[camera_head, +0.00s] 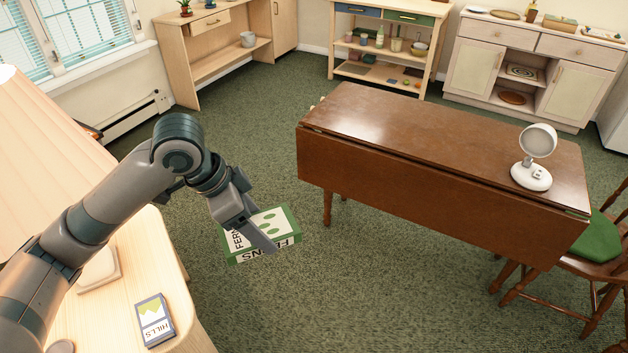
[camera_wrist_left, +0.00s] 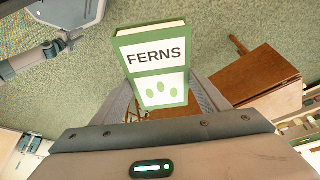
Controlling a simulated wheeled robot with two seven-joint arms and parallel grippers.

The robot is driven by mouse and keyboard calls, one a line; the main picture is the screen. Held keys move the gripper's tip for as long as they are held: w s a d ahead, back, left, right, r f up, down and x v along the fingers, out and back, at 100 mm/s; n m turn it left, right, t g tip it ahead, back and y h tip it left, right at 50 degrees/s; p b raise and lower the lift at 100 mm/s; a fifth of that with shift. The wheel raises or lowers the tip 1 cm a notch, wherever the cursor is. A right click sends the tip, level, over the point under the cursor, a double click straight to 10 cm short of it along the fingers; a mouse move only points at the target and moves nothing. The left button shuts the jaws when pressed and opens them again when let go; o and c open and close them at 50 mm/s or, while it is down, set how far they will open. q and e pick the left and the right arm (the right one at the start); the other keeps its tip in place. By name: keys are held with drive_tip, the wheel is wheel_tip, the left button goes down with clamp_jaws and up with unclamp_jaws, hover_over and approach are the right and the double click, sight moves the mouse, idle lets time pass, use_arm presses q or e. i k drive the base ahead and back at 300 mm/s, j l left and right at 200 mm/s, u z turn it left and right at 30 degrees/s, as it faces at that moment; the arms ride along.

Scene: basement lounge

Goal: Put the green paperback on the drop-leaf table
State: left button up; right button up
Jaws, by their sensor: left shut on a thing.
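The green paperback (camera_head: 285,222), with a white label reading FERNS, is held in the air by my left gripper (camera_head: 258,230). It hangs over the carpet between the pale table at lower left and the drop-leaf table. In the left wrist view the paperback (camera_wrist_left: 156,62) sits between the fingers (camera_wrist_left: 158,103), its cover facing the camera. The drop-leaf table (camera_head: 400,125) is dark brown, with its near leaf hanging down. It also shows in the left wrist view (camera_wrist_left: 250,75), apart from the book. My right gripper is not in view.
A white round-headed lamp (camera_head: 532,172) stands on the table's right end; the rest of its top is clear. A chair with a green cushion (camera_head: 598,238) is at the right. A HILLS book (camera_head: 154,320) lies on the pale table (camera_head: 185,335). Shelves (camera_head: 385,50) line the back.

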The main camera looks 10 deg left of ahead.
sight(457, 131)
drive_tip(key=i+j, duration=0.1)
drive_tip(key=i, duration=1.35)
drive_tip(key=z, duration=1.6)
drive_tip(key=i, duration=0.5)
